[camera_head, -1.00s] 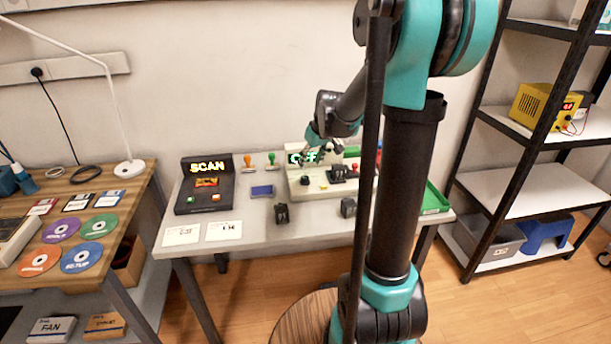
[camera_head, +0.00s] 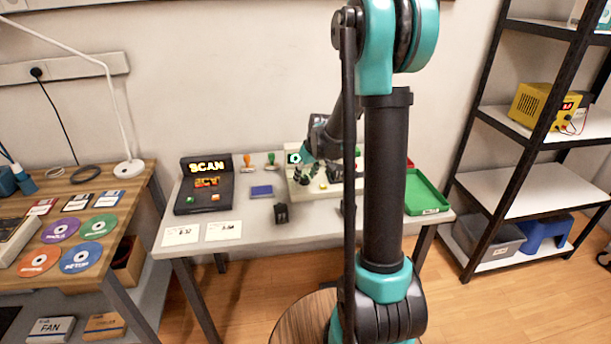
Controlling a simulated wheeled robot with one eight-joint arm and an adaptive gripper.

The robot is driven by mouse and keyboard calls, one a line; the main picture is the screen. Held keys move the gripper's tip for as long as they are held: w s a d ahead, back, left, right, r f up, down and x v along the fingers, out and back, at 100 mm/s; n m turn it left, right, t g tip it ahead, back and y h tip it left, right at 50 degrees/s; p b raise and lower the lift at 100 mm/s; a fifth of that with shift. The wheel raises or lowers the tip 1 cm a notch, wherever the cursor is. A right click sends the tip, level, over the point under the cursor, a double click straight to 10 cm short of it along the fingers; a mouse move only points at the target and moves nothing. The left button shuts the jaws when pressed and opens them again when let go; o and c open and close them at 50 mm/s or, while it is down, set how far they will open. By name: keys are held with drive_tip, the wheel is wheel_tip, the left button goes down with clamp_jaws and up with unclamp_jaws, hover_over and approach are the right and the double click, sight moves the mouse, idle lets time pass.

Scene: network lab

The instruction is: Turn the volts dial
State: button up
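No label reading volts is legible, and I cannot pick out the volts dial for sure.
A black SCAN box (camera_head: 205,185), a blue pad (camera_head: 262,191), two stamps (camera_head: 271,160) and a black block (camera_head: 281,213) are on the table's left. A green tray (camera_head: 426,193) is at its right end. A dark shelf rack (camera_head: 480,150) stands further right.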

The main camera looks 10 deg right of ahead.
clamp_jaws()
drive_tip(key=m+h, duration=0.1)
drive_tip(key=m, duration=0.3)
drive_tip(key=shift+a+t+h, duration=0.2)
drive_tip(key=shift+t+h, duration=0.1)
drive_tip(key=shift+h, duration=0.1)
drive_tip(key=shift+m+h, duration=0.7)
drive_tip(key=shift+m, duration=1.3)
drive_tip(key=shift+o, duration=0.4)
unclamp_jaws()
